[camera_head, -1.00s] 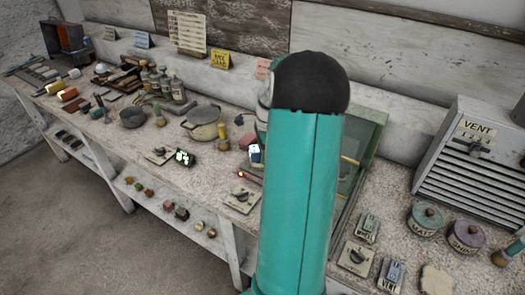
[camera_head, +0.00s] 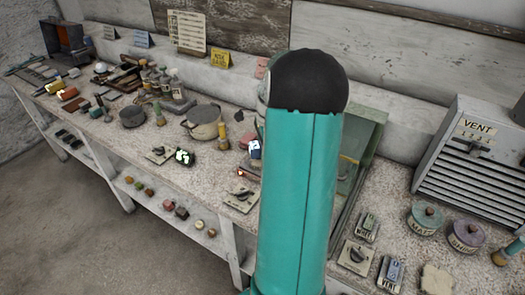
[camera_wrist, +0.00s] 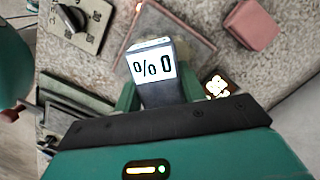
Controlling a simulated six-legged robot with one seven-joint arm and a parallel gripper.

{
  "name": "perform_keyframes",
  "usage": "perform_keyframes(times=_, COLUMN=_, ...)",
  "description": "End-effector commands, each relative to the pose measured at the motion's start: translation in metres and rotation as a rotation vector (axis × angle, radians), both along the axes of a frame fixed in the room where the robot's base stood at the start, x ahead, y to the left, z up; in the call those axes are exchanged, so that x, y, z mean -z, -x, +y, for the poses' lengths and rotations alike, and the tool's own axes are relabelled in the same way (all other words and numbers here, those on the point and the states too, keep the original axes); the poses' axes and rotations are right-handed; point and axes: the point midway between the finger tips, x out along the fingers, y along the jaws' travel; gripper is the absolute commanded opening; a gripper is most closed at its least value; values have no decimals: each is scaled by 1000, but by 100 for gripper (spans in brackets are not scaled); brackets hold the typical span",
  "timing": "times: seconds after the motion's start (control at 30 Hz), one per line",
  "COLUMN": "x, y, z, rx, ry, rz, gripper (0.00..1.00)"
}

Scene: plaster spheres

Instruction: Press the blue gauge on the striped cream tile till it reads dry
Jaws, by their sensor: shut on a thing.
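My gripper (camera_wrist: 160,92) is shut on the gauge (camera_wrist: 160,90), a dark slate-blue body with a lit white display showing a 0 and a % sign. The gauge's end points at a flat brownish-pink slab (camera_wrist: 190,38) behind it. I cannot tell whether they touch. No striped cream tile is clearly recognisable. In the head view the gauge (camera_head: 255,150) shows as a small blue and white piece left of my teal arm, which hides the gripper.
A dial plate (camera_wrist: 88,30) lies at upper left in the wrist view, a pink block (camera_wrist: 250,25) at upper right. In the head view, a pan (camera_head: 203,123) stands left of the gauge, a glass-sided case (camera_head: 365,150) right of my arm, and a vent box (camera_head: 475,160) at far right.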

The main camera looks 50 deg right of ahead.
Motion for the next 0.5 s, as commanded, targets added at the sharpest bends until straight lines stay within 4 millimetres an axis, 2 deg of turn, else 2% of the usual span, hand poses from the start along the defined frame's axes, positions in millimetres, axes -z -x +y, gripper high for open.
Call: perform_keyframes(times=0.5, x=-39, y=-1, z=0, rx=-1, ry=1, rz=-2, gripper=22)
